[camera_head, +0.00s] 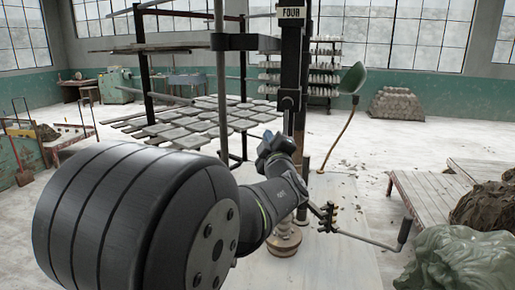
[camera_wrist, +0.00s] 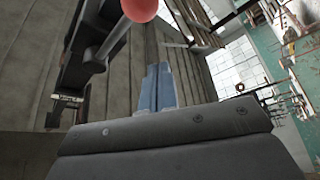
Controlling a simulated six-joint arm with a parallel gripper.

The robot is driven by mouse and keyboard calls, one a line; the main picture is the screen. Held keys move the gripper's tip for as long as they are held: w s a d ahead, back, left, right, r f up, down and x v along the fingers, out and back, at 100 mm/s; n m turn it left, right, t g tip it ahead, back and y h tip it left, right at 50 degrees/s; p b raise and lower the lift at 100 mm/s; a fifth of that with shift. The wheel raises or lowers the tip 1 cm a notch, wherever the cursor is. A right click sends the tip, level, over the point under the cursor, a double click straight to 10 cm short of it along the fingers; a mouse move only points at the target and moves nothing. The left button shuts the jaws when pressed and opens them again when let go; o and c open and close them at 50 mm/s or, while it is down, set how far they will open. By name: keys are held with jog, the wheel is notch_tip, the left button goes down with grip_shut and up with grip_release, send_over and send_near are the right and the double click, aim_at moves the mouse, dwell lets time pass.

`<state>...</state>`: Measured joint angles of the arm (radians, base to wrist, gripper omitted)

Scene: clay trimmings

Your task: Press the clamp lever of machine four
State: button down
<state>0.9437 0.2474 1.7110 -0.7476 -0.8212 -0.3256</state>
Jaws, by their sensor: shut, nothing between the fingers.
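Machine four carries a sign reading FOUR (camera_head: 291,13) on its dark upright column in the head view. A red ball knob (camera_wrist: 139,7) on a grey rod (camera_wrist: 112,40) shows at the top of the wrist view, cut off by the frame edge. It looks like the clamp lever's end; I cannot make out this knob in the head view. My gripper's blue fingers (camera_wrist: 157,66) are shut and empty, below and slightly right of the knob in the picture, with a visible gap between. In the head view my arm's end is in front of the column, and its fingertips are unclear.
A crank rod with a dark grip (camera_head: 404,234) sticks out low at the right. A green lamp-like shade (camera_head: 353,78) stands on a curved stem. Racks of grey slabs (camera_head: 205,122) stand behind.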

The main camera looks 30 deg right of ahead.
aim_at(286, 124)
jog(key=d, duration=0.1)
jog(key=d+f, duration=0.1)
jog(key=d, duration=0.1)
jog(key=shift+w+d+f, duration=0.25)
jog(key=shift+w+d, duration=0.05)
jog(key=shift+d, duration=0.1)
jog(key=shift+s, duration=0.1)
jog(key=shift+s+d+n, duration=0.15)
jog(key=shift+d+n, duration=0.05)
jog(key=shift+n, duration=0.2)
